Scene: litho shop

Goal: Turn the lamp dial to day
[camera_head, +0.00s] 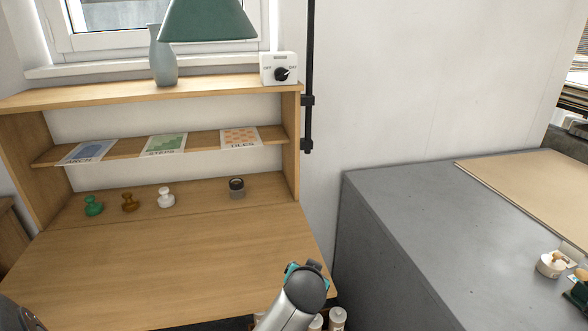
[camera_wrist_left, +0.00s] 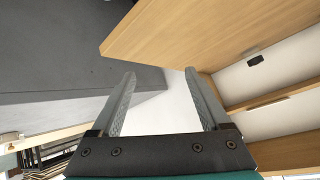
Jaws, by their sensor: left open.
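The lamp dial is a black round knob (camera_head: 281,74) on a small white box (camera_head: 265,72). The box stands at the right end of the desk's top shelf in the head view. Small labels flank the knob, one reading OFF on the left and one apparently DAY on the right; its exact setting is too small to tell. The green lamp shade (camera_head: 207,20) hangs to the left of the box. My left gripper (camera_wrist_left: 160,75) is open and empty in the left wrist view, near the desk edge and away from the dial. My right gripper is not seen.
The wooden desk (camera_head: 170,265) has a clear front top. A grey cabinet (camera_head: 400,240) fills the right.

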